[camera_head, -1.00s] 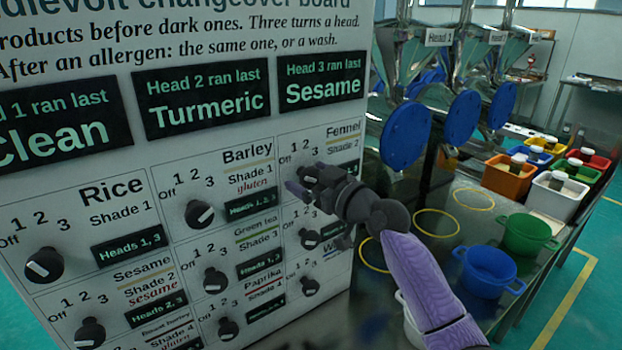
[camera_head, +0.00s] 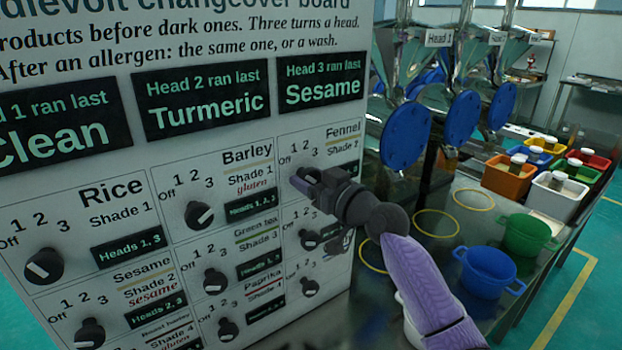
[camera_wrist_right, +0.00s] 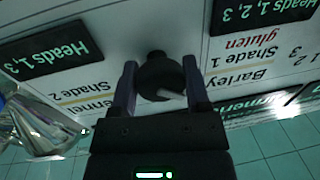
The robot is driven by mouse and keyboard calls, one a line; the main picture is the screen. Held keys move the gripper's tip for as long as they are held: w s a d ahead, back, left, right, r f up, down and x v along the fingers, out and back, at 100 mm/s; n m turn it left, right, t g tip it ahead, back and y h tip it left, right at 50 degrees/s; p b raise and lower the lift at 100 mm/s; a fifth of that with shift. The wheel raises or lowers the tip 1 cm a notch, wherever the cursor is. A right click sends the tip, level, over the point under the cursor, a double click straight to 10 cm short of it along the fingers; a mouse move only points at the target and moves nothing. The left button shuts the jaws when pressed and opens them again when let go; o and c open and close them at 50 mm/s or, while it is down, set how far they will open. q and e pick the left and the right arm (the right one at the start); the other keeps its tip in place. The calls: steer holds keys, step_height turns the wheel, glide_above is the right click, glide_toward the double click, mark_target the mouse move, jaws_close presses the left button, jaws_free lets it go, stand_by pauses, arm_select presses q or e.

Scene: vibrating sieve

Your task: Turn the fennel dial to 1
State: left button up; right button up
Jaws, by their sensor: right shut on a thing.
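The fennel dial (camera_wrist_right: 160,78) is a black round knob with a white pointer line, on the white board below the Fennel label. In the wrist view my right gripper (camera_wrist_right: 160,92) has one finger on each side of this knob and is shut on it. In the head view my right gripper (camera_head: 308,184) is at the Fennel panel (camera_head: 342,131) and covers most of the dial. My left gripper is not in view.
The barley dial (camera_head: 199,214) is left of my right gripper, and the green tea dial (camera_head: 214,281) is lower. Another dial (camera_head: 309,239) is just below my gripper. A steel table with a blue pot (camera_head: 484,271) and a green pot (camera_head: 528,234) stands at the right.

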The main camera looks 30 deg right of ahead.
steer(key=m, duration=0.3)
steer(key=shift+m+t+p, duration=0.3)
steer(key=shift+m, duration=0.4)
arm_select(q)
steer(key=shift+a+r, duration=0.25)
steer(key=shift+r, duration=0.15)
arm_select(e)
steer(key=shift+m, duration=0.6)
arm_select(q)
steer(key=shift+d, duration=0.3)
arm_select(e)
steer(key=o, duration=1)
steer(key=shift+o, duration=1.3)
steer(key=shift+a, duration=0.1)
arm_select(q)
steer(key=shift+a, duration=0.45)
arm_select(e)
steer(key=shift+h, duration=0.3)
